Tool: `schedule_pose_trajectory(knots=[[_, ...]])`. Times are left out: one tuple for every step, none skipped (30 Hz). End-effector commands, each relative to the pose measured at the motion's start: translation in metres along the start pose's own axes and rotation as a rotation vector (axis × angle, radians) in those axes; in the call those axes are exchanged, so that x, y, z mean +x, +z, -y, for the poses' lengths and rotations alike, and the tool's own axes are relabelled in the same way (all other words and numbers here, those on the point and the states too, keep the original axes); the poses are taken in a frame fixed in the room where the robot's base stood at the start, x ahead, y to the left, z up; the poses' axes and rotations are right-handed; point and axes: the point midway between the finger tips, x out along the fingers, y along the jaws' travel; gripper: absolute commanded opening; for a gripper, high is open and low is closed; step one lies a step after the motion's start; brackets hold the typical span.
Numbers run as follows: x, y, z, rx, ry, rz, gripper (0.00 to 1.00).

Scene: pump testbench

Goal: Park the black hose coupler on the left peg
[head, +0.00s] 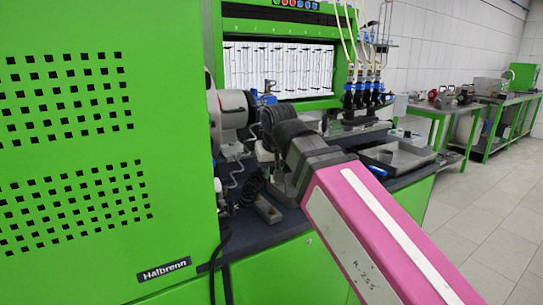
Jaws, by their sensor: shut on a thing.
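My pink arm reaches in from the lower right and ends in a dark wrist over the bench. My gripper (264,152) is at its far end, mostly hidden behind the wrist, and is shut on what appears to be the black hose coupler. The coupler itself is hard to make out there. A black coiled hose (250,187) hangs just below. I cannot clearly pick out the left peg.
A white and grey round unit (232,110) sticks out from the green cabinet (110,200) left of my wrist. A metal tray (397,157) lies right. The floor (495,215) at right is clear.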

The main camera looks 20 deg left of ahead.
Motion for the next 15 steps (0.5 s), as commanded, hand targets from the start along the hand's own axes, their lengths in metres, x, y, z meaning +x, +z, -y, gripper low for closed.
schedule_pose_trajectory(knots=[[0.008,0.004,0.000,0.000,0.000,0.001,0.00],[0.012,0.006,0.000,0.000,0.000,0.002,0.00],[0.017,0.008,0.000,0.000,0.000,0.002,0.00],[0.021,0.010,0.000,0.000,0.000,0.002,0.00],[0.025,0.011,0.000,0.000,0.000,0.002,0.00],[0.030,0.013,0.000,0.000,0.000,0.002,0.00],[0.034,0.015,0.000,0.000,0.000,0.003,0.00],[0.037,0.017,0.000,0.000,0.000,0.002,0.00],[0.042,0.018,0.000,0.000,0.000,0.001,0.00],[0.046,0.019,0.000,0.000,0.000,0.002,0.00],[0.049,0.021,0.000,0.000,0.000,0.002,0.00],[0.052,0.022,0.000,0.000,0.000,0.002,0.00],[0.055,0.023,0.000,0.000,0.000,0.001,0.00],[0.057,0.024,0.000,0.000,0.000,0.001,0.00],[0.060,0.025,0.000,0.000,0.000,0.001,0.00]])
